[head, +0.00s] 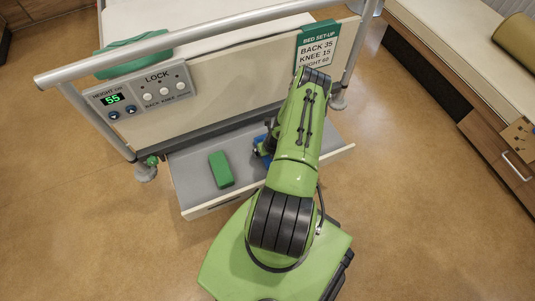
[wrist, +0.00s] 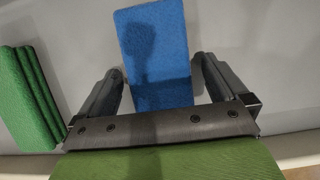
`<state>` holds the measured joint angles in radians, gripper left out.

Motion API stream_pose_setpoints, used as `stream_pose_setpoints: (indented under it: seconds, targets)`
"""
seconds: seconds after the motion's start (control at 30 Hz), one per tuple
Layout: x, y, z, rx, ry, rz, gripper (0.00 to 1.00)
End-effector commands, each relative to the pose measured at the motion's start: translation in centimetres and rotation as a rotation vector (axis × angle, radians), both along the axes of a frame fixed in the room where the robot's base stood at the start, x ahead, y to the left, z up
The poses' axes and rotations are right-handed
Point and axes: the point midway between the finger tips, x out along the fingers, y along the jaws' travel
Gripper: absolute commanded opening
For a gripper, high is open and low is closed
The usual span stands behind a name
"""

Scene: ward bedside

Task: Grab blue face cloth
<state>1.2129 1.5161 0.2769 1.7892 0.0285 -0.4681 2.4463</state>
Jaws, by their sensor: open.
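The blue face cloth (wrist: 156,50) lies flat on the grey floor of an open drawer. In the wrist view it runs from the top edge down between my fingers. In the head view only a small blue part of the cloth (head: 262,160) shows beside my arm, which hides the rest. My gripper (wrist: 160,78) is open, with one finger on each side of the cloth's near part and a gap on both sides. The gripper's shadow falls on the cloth. I cannot tell the height of the fingertips above the drawer floor.
A green folded cloth (head: 221,169) lies left of the blue one in the drawer (head: 192,180). The bed's end panel (head: 240,70) and rail (head: 200,54) rise behind the drawer. A wooden bench or cabinet (head: 500,150) stands at the right. The floor between is clear.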

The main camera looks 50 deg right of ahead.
Motion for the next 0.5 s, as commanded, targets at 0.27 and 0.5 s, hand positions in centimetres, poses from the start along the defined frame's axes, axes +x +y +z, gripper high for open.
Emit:
stream_pose_setpoints:
  seconds: [0.27, 0.5]
  targets:
    - [0.01, -0.03, 0.14, 0.000, 0.000, 0.000, 0.86]
    - [-0.01, -0.03, 0.14, 0.000, 0.000, 0.000, 0.49]
